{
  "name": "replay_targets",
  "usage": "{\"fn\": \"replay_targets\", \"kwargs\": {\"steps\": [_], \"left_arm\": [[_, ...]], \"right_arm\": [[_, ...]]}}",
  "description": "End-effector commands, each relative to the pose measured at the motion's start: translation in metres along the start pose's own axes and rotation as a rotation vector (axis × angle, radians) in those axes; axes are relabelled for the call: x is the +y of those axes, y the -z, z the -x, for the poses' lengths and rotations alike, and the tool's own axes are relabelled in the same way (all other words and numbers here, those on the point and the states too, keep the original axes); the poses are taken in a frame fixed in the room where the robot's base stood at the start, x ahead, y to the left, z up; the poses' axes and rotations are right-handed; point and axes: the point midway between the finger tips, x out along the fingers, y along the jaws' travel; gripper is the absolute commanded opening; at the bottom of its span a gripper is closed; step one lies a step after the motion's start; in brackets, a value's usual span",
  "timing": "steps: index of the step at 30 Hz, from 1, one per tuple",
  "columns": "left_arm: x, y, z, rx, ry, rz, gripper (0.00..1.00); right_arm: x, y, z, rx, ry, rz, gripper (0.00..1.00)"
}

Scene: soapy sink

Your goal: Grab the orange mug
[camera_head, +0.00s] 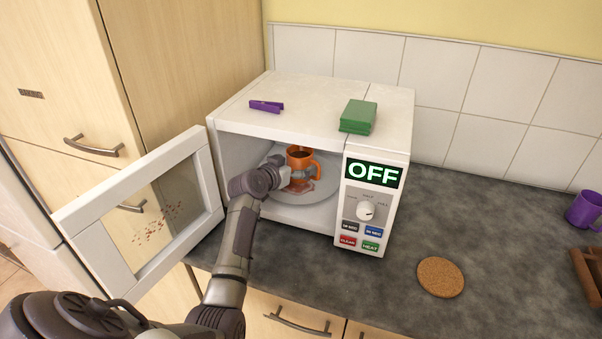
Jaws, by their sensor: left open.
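The orange mug (299,157) stands upright on the round plate (322,196) inside the open white microwave (308,98). It has dark contents, and its handle points to the right. My left gripper (297,180) reaches into the microwave from the front left. Its open fingers are right at the near, lower side of the mug and hide part of it. I cannot tell whether they touch the mug. My right gripper is not in view.
The microwave door (150,212) stands open to the left, with reddish spots on its window. A purple clip (266,106) and a green block (358,116) lie on top. A cork coaster (440,277) and purple mug (584,209) are on the counter (480,215) at right.

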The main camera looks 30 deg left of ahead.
Motion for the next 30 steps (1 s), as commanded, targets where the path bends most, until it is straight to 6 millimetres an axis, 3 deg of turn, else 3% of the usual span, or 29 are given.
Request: {"fn": "replay_targets", "kwargs": {"steps": [3,11,25,30], "left_arm": [[0.0001,-0.0020,-0.0138,0.002,0.000,0.001,1.00],[-0.0003,0.0004,-0.0157,0.000,0.001,-0.001,1.00],[-0.0002,-0.0002,-0.0155,-0.001,0.001,-0.001,0.23],[-0.0006,0.0021,-0.0152,0.004,0.002,-0.001,0.21]], "right_arm": [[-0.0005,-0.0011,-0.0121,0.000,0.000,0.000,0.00],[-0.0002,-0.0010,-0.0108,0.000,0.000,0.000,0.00],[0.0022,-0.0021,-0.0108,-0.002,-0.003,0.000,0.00],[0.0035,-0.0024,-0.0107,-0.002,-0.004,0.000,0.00]]}}
